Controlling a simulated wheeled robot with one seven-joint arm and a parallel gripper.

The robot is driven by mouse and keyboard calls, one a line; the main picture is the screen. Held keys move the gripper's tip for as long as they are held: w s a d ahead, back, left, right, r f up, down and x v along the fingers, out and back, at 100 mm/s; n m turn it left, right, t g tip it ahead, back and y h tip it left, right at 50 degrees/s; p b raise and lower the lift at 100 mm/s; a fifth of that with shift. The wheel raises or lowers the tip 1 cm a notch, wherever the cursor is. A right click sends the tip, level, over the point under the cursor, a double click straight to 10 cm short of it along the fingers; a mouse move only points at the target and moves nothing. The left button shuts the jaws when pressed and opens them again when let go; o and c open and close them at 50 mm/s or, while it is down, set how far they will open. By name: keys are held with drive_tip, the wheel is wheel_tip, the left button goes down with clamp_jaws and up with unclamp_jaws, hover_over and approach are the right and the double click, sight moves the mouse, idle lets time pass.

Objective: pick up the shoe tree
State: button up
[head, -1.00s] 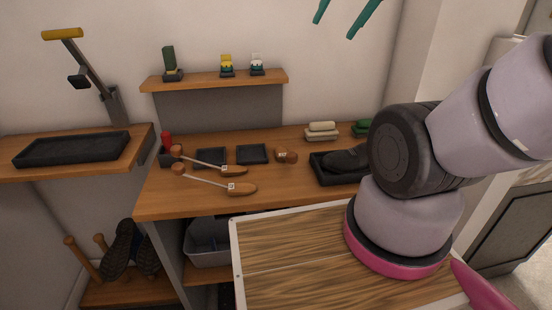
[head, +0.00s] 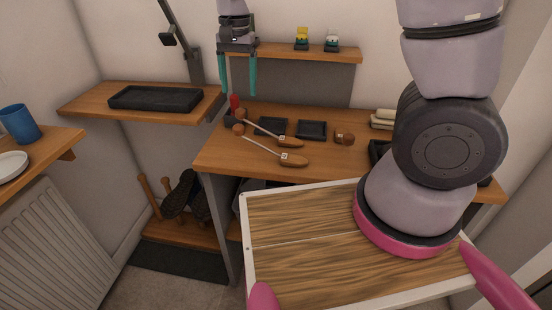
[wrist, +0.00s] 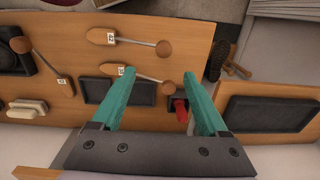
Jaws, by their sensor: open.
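Each has a labelled wooden toe, a thin metal rod and a round wooden knob. The nearer shoe tree (head: 293,160) and the farther shoe tree (head: 288,142) have their knobs at the left. Both also show in the wrist view: the nearer one (wrist: 100,36) at the top, the farther one (wrist: 112,69) lower down. My gripper (head: 238,92) is open and empty, fingers pointing down above the bench's left end. In the wrist view, the farther one's knob and rod appear between my fingertips (wrist: 160,78).
A red item (head: 234,102) stands in a black holder at the bench's left end, close below my fingers. A side shelf (head: 88,107) bears a black tray. A shelf (head: 290,51) is behind.

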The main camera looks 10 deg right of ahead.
hover_over(238, 125)
wheel_tip(238, 125, down, 6)
drive_tip(key=shift+a+r, duration=0.1)
drive_tip(key=shift+r, duration=0.05)
drive_tip(key=shift+f, duration=3.05)
drive_tip(key=c, duration=1.2)
